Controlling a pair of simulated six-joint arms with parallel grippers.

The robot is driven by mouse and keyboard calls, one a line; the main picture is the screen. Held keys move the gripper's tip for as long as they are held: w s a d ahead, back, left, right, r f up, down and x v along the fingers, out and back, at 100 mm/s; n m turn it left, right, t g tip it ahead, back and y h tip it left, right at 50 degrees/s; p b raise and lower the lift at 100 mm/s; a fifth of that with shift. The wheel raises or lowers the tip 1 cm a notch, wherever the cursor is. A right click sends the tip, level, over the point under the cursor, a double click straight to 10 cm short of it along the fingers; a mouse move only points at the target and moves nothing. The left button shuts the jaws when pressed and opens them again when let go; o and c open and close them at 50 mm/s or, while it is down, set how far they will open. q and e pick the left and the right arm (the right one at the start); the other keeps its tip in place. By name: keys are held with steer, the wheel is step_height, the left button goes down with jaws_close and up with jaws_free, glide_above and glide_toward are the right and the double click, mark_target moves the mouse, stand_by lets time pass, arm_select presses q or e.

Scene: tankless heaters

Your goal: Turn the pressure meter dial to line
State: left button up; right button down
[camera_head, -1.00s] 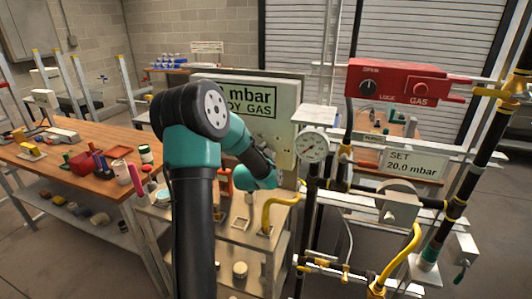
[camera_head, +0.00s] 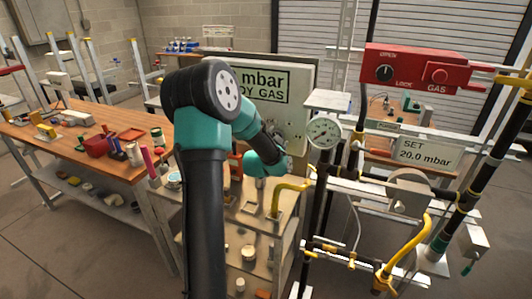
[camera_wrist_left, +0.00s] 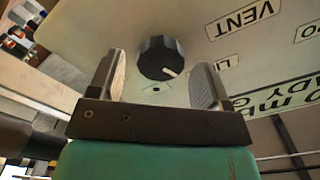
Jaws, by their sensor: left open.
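The black dial knob (camera_wrist_left: 160,58) with a white pointer mark is on the pale pressure meter panel (camera_wrist_left: 215,30) in the left wrist view. The mark points to the lower right, toward a label starting "LI" that a finger partly covers. My left gripper (camera_wrist_left: 158,88) is open, its fingers on either side of the knob with visible gaps, so it is not gripping it. In the head view the panel (camera_head: 297,98) reads "mbar" and "DY GAS"; my left arm hides part of it, and the knob is not visible there. My right gripper is not in view.
A round gauge (camera_head: 324,131) and pipes stand right of the panel. A red gas box (camera_head: 415,68) and a "SET 20.0 mbar" sign (camera_head: 428,152) are farther right. A yellow bent pipe (camera_head: 288,187) is below the gripper. A wooden workbench (camera_head: 75,153) with tools is left.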

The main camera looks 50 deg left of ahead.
arm_select(q)
steer(key=v, duration=1.6)
steer(key=shift+s+d, duration=0.2)
steer(key=w+d+f+n+g+h, duration=0.2)
steer(key=w+d+f+g+h, duration=0.15)
steer(key=d+f, duration=0.55)
steer(key=w+d+f+n+g+h, duration=0.15)
steer(key=w+d+f+h, duration=0.35)
steer(key=f, duration=0.7)
steer(key=s+d+f+g+h, duration=0.2)
steer(key=s+d+f+g, duration=0.2)
steer(key=d+f, duration=0.4)
steer(key=s+d+f+g+h, duration=0.2)
steer(key=s+d+f+g, duration=0.3)
steer(key=d+f, duration=0.4)
steer(key=s+d, duration=0.1)
steer(key=d, duration=0.3)
steer(key=shift+s+d+f+g+h, duration=0.25)
steer(key=shift+s+d+g+h, duration=0.05)
steer(key=shift+s+d+h, duration=0.1)
steer(key=shift+n, duration=0.25)
